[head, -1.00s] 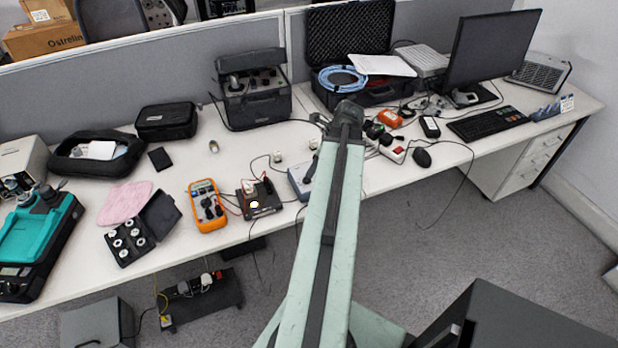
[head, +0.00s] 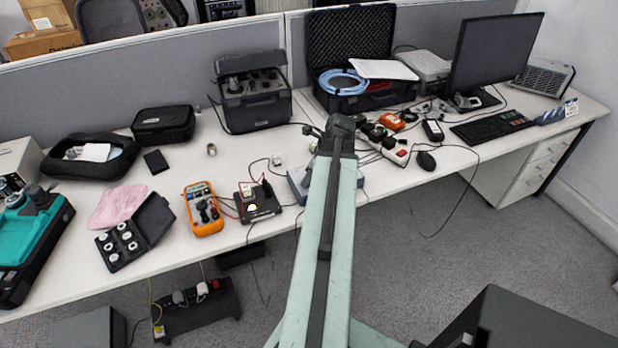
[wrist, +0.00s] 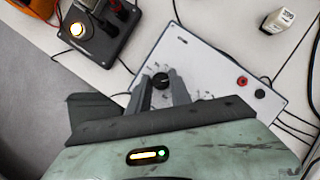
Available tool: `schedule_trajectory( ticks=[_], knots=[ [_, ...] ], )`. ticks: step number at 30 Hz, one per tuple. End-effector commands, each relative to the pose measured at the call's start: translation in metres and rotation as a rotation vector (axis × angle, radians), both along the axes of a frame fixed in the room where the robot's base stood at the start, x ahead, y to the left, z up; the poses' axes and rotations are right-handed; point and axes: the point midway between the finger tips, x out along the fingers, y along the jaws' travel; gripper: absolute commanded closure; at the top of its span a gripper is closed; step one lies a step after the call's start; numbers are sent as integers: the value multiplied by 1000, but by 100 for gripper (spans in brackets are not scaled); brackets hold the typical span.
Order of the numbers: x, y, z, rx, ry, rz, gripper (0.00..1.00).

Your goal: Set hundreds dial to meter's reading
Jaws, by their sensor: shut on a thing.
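A light grey box (wrist: 215,70) with a black dial knob (wrist: 161,81) lies on the bench in the wrist view. My gripper (wrist: 162,84) is shut on this knob, one finger on either side. Red and black sockets show at the box's right. The knob's markings are too small to read, and my gripper body hides the box's lower part. In the head view my arm covers much of the box (head: 298,186) and hides my gripper. The orange meter (head: 203,209) lies to the left; its reading is not legible.
A black unit with a lit lamp (head: 258,203) stands between meter and grey box, cables running around it. A small white block (wrist: 278,20) lies beyond the box. An open case of round parts (head: 122,242) lies left. The bench's front edge is close.

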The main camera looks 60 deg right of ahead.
Motion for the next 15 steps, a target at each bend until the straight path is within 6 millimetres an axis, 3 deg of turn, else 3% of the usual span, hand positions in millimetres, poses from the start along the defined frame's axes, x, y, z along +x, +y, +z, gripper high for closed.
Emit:
schedule_trajectory(
  ticks=[15],
  knots=[
    [0, -5, 0, 0, 0, 273, 100]
  ],
)
